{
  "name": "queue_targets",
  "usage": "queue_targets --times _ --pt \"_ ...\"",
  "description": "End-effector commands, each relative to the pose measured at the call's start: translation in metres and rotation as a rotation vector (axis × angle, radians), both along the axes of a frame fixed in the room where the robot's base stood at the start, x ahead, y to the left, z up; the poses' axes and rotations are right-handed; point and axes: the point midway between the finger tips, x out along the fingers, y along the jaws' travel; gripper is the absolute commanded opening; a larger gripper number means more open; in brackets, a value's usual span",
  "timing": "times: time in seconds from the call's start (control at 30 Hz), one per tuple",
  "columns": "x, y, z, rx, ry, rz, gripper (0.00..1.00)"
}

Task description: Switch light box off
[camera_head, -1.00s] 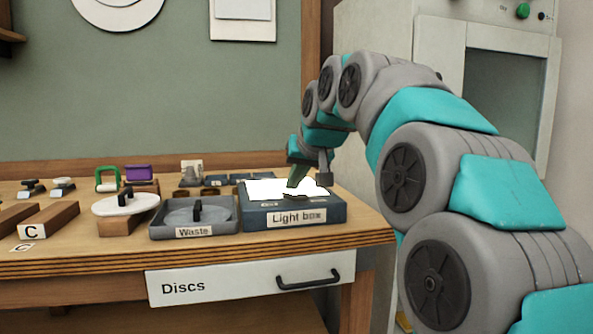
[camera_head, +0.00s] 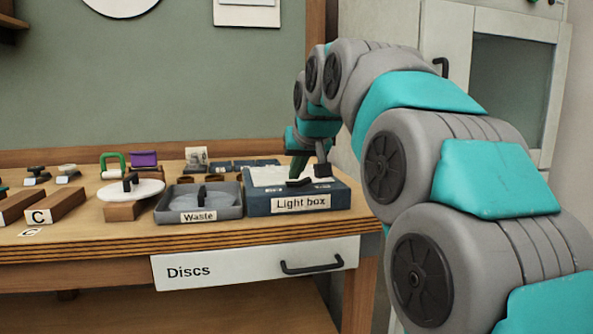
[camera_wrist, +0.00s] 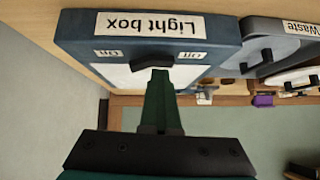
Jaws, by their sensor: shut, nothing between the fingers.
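The light box (camera_head: 335,195) is a dark blue box with a pale top panel, at the right end of the table. Its panel looks dull and unlit. In the wrist view the light box (camera_wrist: 228,40) appears upside down, with a black switch (camera_wrist: 150,62) between two small labels that seem to read On at left and Off at right. My gripper (camera_head: 300,180) is shut and empty above the panel, pointing at the front edge. In the wrist view its fingertips (camera_wrist: 160,74) are at the switch, touching or nearly touching it. They hide part of the panel.
A grey waste tray (camera_head: 170,218) stands just left of the light box. A white disc (camera_head: 148,190) on a wooden block and a block marked C (camera_head: 62,207) lie further left. The Discs drawer (camera_head: 225,268) below is shut.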

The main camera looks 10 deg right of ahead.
Motion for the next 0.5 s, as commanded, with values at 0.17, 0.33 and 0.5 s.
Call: queue_targets --times 0.17,0.33,0.5 --pt "0.000 -0.006 -0.003 -0.001 0.009 -0.002 0.00" --pt "0.000 -0.014 -0.003 -0.001 0.010 -0.004 0.00" --pt "0.000 -0.018 -0.003 -0.001 0.010 -0.004 0.00"
